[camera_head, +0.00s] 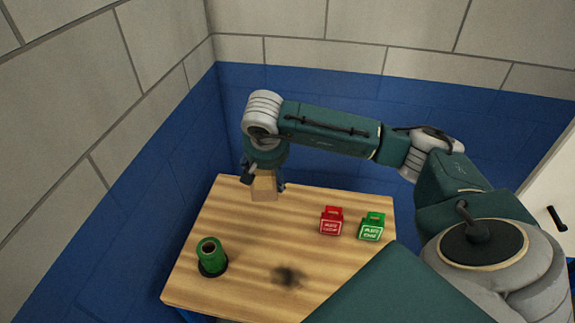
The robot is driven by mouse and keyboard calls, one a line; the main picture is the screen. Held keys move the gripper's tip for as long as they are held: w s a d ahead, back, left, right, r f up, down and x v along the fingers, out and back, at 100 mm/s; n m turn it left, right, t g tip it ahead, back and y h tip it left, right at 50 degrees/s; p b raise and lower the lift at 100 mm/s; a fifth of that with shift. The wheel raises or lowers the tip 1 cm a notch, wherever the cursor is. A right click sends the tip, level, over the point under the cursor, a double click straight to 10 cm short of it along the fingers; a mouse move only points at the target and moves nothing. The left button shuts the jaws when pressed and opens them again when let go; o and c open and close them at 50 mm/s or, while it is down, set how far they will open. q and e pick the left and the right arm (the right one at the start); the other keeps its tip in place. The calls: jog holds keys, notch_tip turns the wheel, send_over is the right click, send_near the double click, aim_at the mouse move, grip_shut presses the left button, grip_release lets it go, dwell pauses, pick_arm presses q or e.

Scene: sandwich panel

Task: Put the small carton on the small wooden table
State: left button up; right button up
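The small carton (264,188) is a tan box in the camera_head view, at the back left edge of the small wooden table (320,200). My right gripper (264,180) points down with a dark finger on each side of the carton and appears shut on it. The gripper and arm hide the carton's top. I cannot tell for sure whether the carton's bottom touches the table or hangs above it. My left gripper is not in view.
A green cylinder with a dark base (211,256) stands at the table's left. A dark shadow lies on the clear front middle. Blue and pale tiled walls are behind.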

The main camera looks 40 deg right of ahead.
notch_tip(320, 180, up, 2)
jog(key=m, duration=0.2)
send_over(281, 210)
notch_tip(281, 210, down, 14)
jog(key=b, duration=1)
jog(key=shift+h, duration=0.3)
notch_tip(281, 210, down, 5)
jog(key=b, duration=0.3)
jog(key=shift+w+f, duration=0.1)
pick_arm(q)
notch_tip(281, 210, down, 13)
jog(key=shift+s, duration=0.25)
pick_arm(e)
jog(key=o, duration=1.4)
